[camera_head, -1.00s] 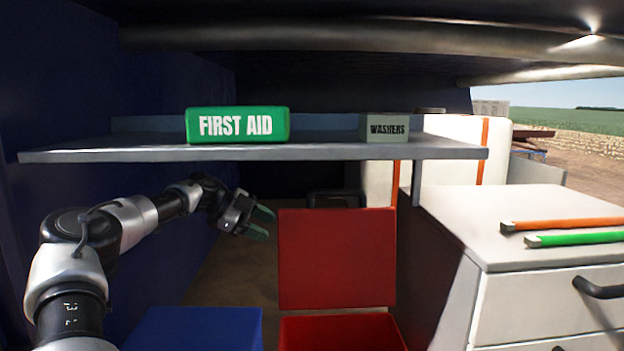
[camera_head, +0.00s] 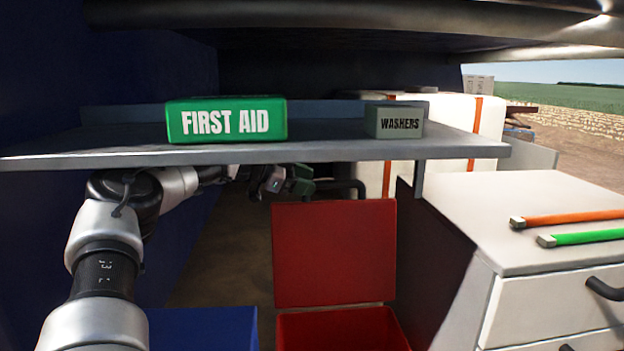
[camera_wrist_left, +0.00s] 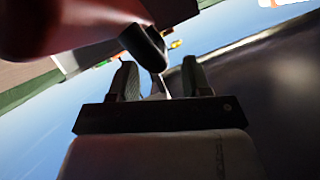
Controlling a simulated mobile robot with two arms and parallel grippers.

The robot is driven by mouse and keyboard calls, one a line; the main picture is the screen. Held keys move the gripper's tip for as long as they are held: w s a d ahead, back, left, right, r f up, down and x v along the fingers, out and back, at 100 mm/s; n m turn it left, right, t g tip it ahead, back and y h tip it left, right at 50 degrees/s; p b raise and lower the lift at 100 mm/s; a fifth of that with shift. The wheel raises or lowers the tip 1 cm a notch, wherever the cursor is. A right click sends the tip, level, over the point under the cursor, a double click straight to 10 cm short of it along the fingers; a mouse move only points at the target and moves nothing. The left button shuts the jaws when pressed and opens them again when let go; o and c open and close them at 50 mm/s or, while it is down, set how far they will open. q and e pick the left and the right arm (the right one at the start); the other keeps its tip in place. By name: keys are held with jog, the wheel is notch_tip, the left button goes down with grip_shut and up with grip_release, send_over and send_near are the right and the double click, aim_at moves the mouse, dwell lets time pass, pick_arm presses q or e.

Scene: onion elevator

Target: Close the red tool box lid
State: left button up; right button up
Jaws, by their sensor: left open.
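The red tool box (camera_head: 345,330) stands at the lower middle of the head view. Its red lid (camera_head: 335,255) is open and stands upright at the back of the box. A black handle (camera_head: 345,184) shows just above the lid's top edge. My left gripper (camera_head: 290,183) is open, just above and behind the lid's top left corner, partly hidden under the shelf. In the left wrist view, the open fingers of the left gripper (camera_wrist_left: 160,80) have a dark rounded bar (camera_wrist_left: 146,46) ahead of them, with a blurred red surface at upper left. My right gripper is not in view.
A grey shelf (camera_head: 70,155) bearing a green first aid box (camera_head: 227,120) and a washers box (camera_head: 395,121) hangs over my left arm. A blue box (camera_head: 200,328) stands left of the tool box. A white drawer cabinet (camera_head: 540,240) stands at right.

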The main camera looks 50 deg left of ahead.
pick_arm(q)
jog(key=shift+x, duration=0.95)
jog(key=shift+s+d+r, duration=0.1)
jog(key=shift+d+r, duration=0.05)
jog(key=shift+r, duration=0.05)
grip_shut()
